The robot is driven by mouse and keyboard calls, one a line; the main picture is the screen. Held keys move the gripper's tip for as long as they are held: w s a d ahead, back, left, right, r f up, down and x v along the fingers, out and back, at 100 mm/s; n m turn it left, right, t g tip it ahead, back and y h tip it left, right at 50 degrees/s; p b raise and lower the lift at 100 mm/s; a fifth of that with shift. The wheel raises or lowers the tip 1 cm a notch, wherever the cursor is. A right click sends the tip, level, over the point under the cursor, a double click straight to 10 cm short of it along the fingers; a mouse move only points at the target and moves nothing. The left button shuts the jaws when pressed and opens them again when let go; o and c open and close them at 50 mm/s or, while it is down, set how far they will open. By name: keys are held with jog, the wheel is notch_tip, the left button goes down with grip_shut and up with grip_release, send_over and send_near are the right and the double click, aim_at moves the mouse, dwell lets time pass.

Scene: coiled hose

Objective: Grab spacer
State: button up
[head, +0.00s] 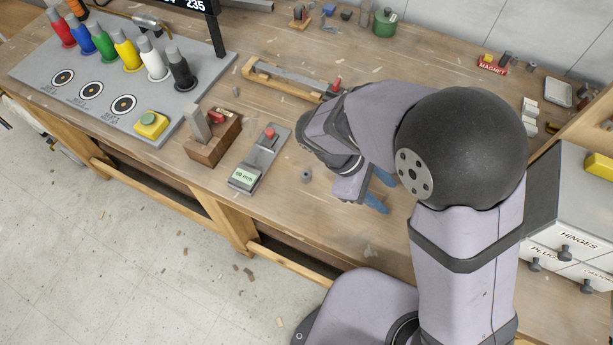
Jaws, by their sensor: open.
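A small grey cylinder (306,176), which looks like the spacer, stands on the wooden bench top, right of the gauge with the "10 mm" display. A dark spot on its top may be a hole. My gripper (380,190) is to the right of it, low over the bench, with two blue fingertips apart. No object shows between them. My arm hides part of the gripper and the bench behind it.
The grey gauge block (259,158) with a red knob and a wooden block (214,138) stand left of the cylinder. A wooden tray (283,82) lies behind. Labelled drawers (575,235) stand at right. Bench between cylinder and gripper looks clear.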

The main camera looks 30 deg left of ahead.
aim_at(306, 174)
jog(key=a+n+t, duration=0.2)
jog(key=a, duration=0.1)
jog(key=s+a+f+n+t, duration=0.1)
jog(key=a+n, duration=0.2)
jog(key=a, duration=0.1)
jog(key=s+a+f+n+t+b, duration=0.1)
jog(key=a+n+t, duration=0.1)
jog(key=a+n, duration=0.1)
jog(key=shift+s+a+f+t, duration=0.15)
jog(key=shift+a+t, duration=0.15)
jog(key=shift+a, duration=0.15)
jog(key=s+a+n+t+y, duration=0.1)
jog(key=s+a+n, duration=0.1)
jog(key=a, duration=0.1)
jog(key=s+a+n+t+y, duration=0.1)
jog(key=s+a+n+t, duration=0.1)
jog(key=a, duration=0.1)
jog(key=s+a+f+n+t+y+b, duration=0.1)
jog(key=s+a+n, duration=0.1)
jog(key=a, duration=0.2)
jog(key=shift+t, duration=0.4)
jog(key=shift+p+x, duration=0.9)
jog(key=shift+x, duration=0.7)
jog(key=shift+p+x, duration=0.9)
jog(key=shift+x, duration=1.2)
jog(key=shift+a, duration=0.15)
jog(key=shift+c, duration=0.6)
grip_shut()
